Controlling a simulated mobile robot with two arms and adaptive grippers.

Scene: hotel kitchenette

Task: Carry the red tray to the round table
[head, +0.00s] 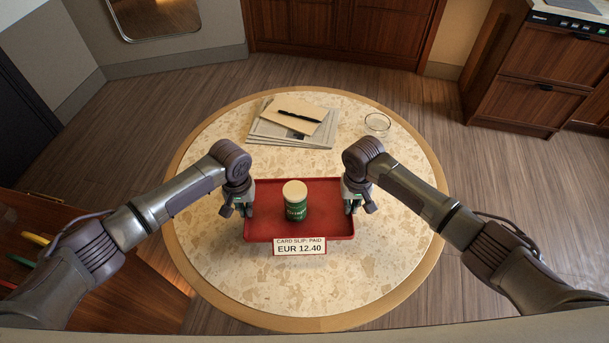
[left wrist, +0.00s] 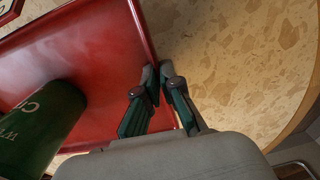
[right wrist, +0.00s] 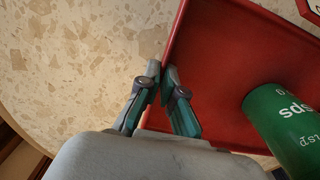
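The red tray (head: 330,218) is over the middle of the round table (head: 215,260), level, with a green can (head: 296,208) with a cream lid standing upright on it. I cannot tell whether the tray touches the tabletop. My left gripper (head: 238,209) is at the tray's left rim; in the left wrist view its fingers (left wrist: 158,73) are closed on either side of the rim. My right gripper (head: 357,207) is at the right rim; in the right wrist view its fingers (right wrist: 162,70) pinch that rim. The can also shows in both wrist views (left wrist: 42,125) (right wrist: 285,125).
A white slip sign (head: 299,247) reading EUR 12.40 is at the tray's front edge. Newspapers (head: 290,130) with an envelope and pen lie at the table's back, and a clear glass dish (head: 377,123) at back right. The table's front and sides are bare.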

